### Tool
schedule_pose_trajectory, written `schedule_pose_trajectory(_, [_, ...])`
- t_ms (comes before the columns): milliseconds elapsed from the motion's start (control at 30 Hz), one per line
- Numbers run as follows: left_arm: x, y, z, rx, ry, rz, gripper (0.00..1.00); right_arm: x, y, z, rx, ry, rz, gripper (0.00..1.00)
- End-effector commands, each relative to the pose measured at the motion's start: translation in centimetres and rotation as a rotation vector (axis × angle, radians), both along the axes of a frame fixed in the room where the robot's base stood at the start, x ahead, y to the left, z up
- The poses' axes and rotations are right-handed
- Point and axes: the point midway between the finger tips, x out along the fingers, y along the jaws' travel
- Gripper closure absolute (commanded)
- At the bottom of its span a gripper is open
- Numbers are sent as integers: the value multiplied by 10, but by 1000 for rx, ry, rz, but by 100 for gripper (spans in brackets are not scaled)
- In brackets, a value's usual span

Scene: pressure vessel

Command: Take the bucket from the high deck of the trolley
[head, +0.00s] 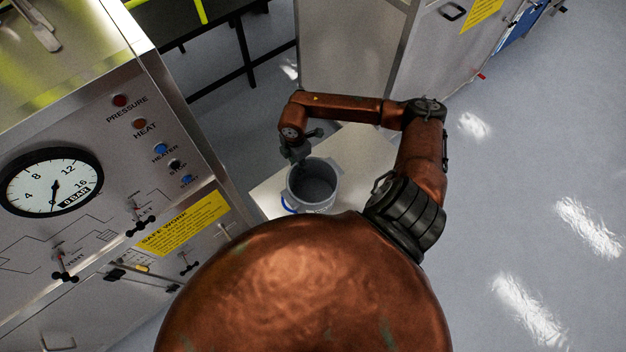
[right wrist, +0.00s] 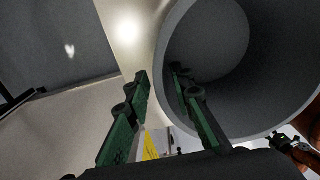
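A grey, open-topped bucket (head: 330,207) stands upright on the pale deck of the trolley (head: 264,194), near the middle of the head view. A blue part shows low on its left side. My right gripper (head: 300,160) points down at the bucket's far-left rim. In the right wrist view, the bucket (right wrist: 285,85) fills the right side. The fingers of my right gripper (right wrist: 158,85) are apart. One finger overlaps the bucket's opening and the other is outside the rim, with the wall between them. Contact cannot be told. My left gripper is not in view.
A steel control panel (head: 110,150) with a gauge, buttons and valve handles stands at the left, close to the trolley. Grey cabinets (head: 350,50) stand behind the trolley. A dark-framed table (head: 235,55) is at the back left. The floor (head: 530,190) at the right is clear.

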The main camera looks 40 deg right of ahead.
Motion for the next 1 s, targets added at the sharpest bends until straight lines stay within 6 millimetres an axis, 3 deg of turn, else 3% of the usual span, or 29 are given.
schedule_pose_trajectory(300, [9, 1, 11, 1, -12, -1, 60, -5, 1, -35, 1, 1, -1, 78])
schedule_pose_trajectory(533, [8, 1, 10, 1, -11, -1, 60, -5, 0, -37, 1, 1, -1, 79])
schedule_pose_trajectory(833, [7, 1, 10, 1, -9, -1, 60, -5, 0, -36, 1, 1, -1, 100])
schedule_pose_trajectory(1000, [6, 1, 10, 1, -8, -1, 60, -5, 0, -36, 1, 1, -1, 100])
